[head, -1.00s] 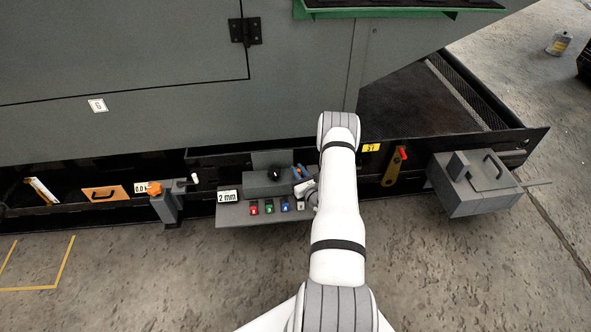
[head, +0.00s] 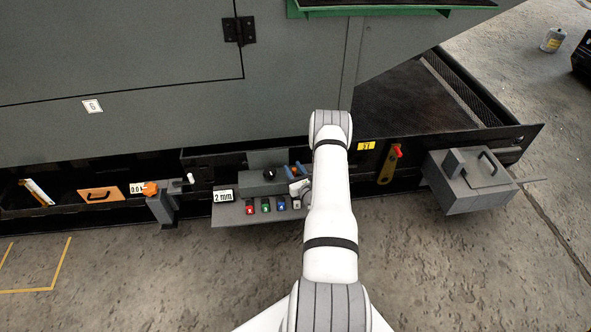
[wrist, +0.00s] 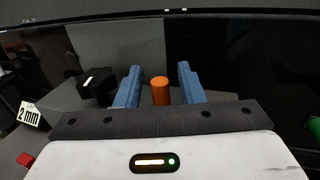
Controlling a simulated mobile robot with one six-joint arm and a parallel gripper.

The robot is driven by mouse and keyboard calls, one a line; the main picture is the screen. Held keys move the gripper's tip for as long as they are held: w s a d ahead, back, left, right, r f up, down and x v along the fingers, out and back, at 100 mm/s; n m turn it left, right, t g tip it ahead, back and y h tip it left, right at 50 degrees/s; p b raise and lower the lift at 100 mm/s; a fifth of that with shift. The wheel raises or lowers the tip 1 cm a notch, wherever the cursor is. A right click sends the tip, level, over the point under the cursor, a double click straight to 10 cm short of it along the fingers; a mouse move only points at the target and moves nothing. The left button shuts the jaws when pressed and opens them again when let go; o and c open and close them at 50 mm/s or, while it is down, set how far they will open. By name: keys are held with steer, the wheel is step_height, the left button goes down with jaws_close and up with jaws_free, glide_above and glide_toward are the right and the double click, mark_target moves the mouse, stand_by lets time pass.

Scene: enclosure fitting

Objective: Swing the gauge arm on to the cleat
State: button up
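My gripper (wrist: 160,85) is open, its two blue fingers on either side of an upright orange peg (wrist: 160,91), with a gap on each side. In the head view my gripper (head: 293,170) is at the right end of a grey block on a small shelf, partly hidden by my arm. Whether the orange peg belongs to the gauge arm I cannot tell. A yellow lever with a red tip (head: 388,165) stands tilted on the dark rail, right of my arm. I cannot pick out the cleat for certain.
A black knob (wrist: 96,87) with a white mark stands left of the fingers. The shelf (head: 228,213) carries a "2 mm" plate (head: 223,196) and several coloured buttons. An orange-knobbed post (head: 150,188) is to the left, a grey box (head: 470,195) to the right. The large grey enclosure (head: 200,110) rises behind.

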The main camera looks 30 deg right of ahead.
steer(key=s+a+p, duration=0.1)
steer(key=s+p, duration=0.1)
steer(key=s, duration=0.5)
steer(key=shift+s, duration=0.35)
steer(key=shift+a, duration=0.1)
